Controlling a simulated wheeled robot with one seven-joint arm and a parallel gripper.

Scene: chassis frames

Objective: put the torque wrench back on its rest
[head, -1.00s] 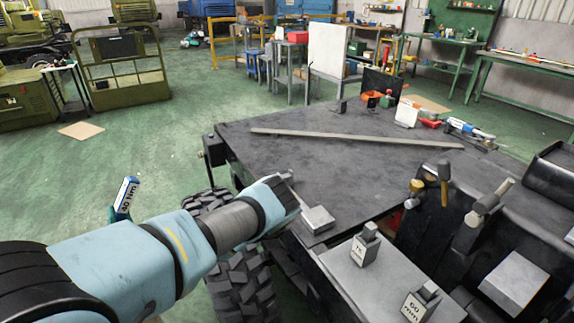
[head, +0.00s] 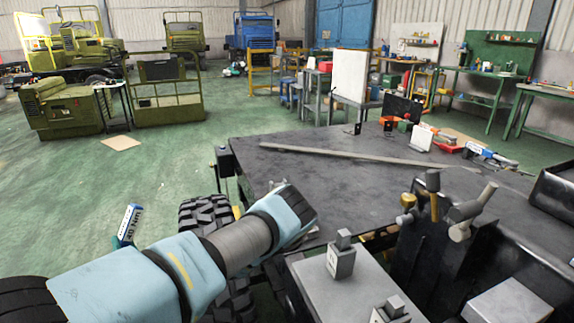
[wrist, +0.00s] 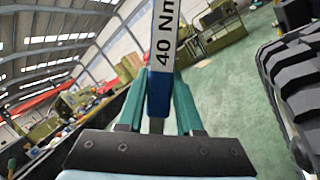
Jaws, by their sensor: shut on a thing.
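The torque wrench shows in the wrist view as a blue bar with a white "40 Nm" label (wrist: 163,45), standing up between my fingers. My gripper (wrist: 158,100) is shut on it with its teal fingers. In the head view the labelled end of the wrench (head: 129,222) sticks up past my arm at lower left, over the green floor and left of the tyre. The gripper itself is mostly hidden behind my arm there. Small dark upright brackets (head: 357,128) stand at the table's far edge; I cannot tell whether they are the rest.
A dark table (head: 330,185) with a long flat bar (head: 350,154) on it lies right of my arm. A tyre (head: 206,215) is close beside the arm. Weight blocks (head: 341,255) and upright hammers (head: 433,190) stand at front right. The floor at left is open.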

